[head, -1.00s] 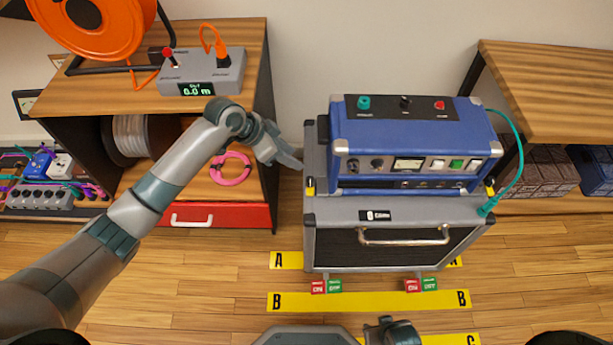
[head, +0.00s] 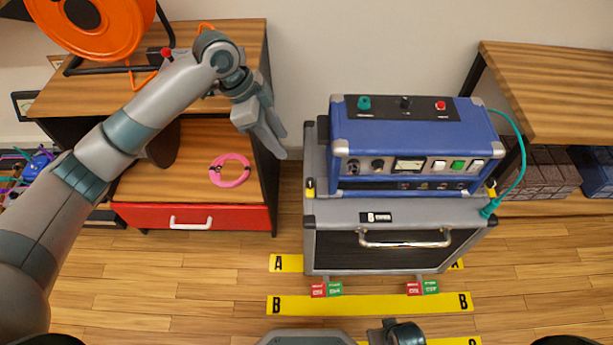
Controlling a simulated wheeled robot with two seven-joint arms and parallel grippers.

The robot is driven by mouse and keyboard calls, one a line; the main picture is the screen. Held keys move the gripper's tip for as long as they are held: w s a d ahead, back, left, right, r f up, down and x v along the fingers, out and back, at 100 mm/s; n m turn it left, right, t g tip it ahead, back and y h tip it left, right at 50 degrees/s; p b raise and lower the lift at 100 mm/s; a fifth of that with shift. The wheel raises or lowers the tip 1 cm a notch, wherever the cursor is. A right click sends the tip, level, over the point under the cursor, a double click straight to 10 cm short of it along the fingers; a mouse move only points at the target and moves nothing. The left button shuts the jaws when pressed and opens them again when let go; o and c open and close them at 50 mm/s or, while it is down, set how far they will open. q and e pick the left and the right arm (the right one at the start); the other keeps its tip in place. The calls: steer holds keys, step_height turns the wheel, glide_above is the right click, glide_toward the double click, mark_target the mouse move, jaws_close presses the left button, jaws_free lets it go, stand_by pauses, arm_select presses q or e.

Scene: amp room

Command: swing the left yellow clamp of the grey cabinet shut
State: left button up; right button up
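The grey cabinet (head: 340,212) stands on the floor, with a blue device (head: 400,125) on top. The left yellow clamp (head: 310,187) is a small yellow and black piece at the cabinet's left edge, beside the blue device. It looks upright; its exact swing angle is too small to tell. A matching right yellow clamp (head: 491,188) sits at the right edge. My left gripper (head: 282,146) is up and left of the left clamp, apart from it, with fingers pointing down and right. It holds nothing visible; its finger gap is unclear.
A wooden shelf unit with a red drawer (head: 150,215) and a pink ring (head: 230,170) stands left, partly behind my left arm. A teal cable (head: 520,150) loops at the cabinet's right side. Floor strips (head: 370,303) lie in front. A wooden bench (head: 560,90) stands right.

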mark_target(308, 180)
arm_select(q)
steer(key=x, duration=1.7)
steer(key=shift+d+f, duration=0.1)
jaws_close()
